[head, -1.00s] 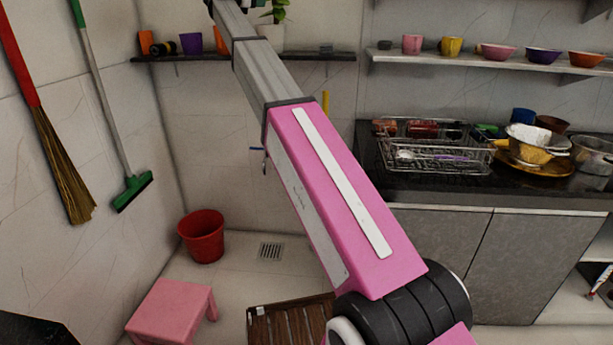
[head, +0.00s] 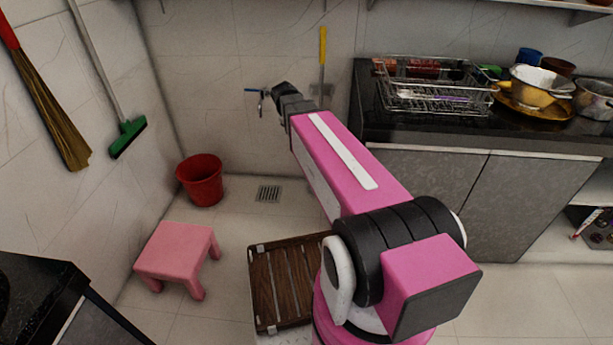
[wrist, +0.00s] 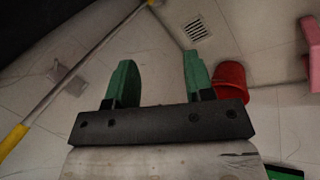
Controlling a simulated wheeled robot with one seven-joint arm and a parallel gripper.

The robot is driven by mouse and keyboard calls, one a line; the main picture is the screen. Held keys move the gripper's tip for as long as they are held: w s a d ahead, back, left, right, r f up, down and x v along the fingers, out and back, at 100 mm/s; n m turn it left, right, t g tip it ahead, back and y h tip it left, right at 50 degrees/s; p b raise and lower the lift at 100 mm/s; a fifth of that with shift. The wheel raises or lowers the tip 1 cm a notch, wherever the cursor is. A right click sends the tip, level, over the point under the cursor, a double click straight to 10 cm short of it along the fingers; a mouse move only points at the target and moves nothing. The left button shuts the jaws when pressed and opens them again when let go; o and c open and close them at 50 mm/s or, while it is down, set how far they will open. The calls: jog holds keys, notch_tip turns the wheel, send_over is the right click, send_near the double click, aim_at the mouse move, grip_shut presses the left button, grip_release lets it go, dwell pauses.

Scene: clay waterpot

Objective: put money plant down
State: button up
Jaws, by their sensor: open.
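The money plant is not visible in either current view. My gripper (wrist: 158,68) shows in the wrist view with its two green fingers apart.
A red bucket (head: 200,180) stands in the back corner near a floor drain (head: 268,193). A pink stool (head: 177,252) and a dark wooden slatted piece (head: 283,285) are nearer. A dish rack (head: 435,85) sits on the right counter (head: 480,125). A yellow-handled pole (head: 322,60) leans at the wall.

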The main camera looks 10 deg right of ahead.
jog(key=s+f+m+g+y, duration=0.1)
jog(key=s+f+m, duration=0.3)
jog(key=s, duration=0.5)
jog(key=s+f+m+g+y, duration=0.1)
jog(key=s+f+m+y, duration=0.1)
jog(key=s+f, duration=0.5)
jog(key=shift+s+a+m+g+y, duration=0.3)
jog(key=shift+s+a+m+g, duration=0.1)
jog(key=shift+s+m, duration=0.6)
